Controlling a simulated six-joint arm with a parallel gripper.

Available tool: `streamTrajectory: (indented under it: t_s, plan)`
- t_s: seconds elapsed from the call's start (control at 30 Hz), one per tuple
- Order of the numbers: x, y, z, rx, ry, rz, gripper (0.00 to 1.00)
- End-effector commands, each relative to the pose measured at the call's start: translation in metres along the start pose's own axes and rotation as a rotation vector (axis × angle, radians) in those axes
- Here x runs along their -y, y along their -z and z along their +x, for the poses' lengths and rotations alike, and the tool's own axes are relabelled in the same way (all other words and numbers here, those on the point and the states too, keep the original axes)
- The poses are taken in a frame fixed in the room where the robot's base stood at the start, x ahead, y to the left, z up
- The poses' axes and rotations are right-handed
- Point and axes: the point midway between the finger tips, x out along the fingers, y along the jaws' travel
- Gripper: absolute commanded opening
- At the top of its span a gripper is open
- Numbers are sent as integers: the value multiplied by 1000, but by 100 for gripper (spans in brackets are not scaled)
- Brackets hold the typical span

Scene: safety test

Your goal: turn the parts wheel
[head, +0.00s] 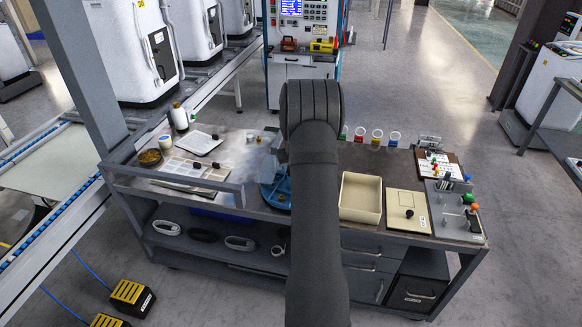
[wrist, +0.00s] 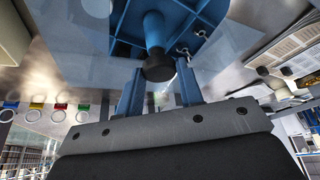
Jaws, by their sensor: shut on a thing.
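The parts wheel (head: 281,192) is blue and sits on the grey workbench (head: 240,150), left of my arm, which hides much of it in the head view. In the wrist view the blue ribbed wheel (wrist: 195,25) fills the top middle. A blue post with a dark round end, the handle (wrist: 154,32), projects from it towards my gripper. My gripper (wrist: 159,88) has one finger on each side of the handle and is shut on it.
A cream bin (head: 358,217) stands right of my arm, with a panel with a black knob (head: 408,212) and a control box (head: 447,226) beyond. Coloured rings (head: 377,135) stand behind the bin. A bottle (head: 180,117) and a raised rail (head: 180,180) are at the left.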

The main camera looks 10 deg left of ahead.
Motion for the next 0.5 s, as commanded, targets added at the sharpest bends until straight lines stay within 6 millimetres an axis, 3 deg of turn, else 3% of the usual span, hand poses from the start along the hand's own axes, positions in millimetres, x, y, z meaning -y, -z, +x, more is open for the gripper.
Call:
streamTrajectory:
  t_s: [0.5]
  plan:
    - [2,0,0,0,-100,238,0]
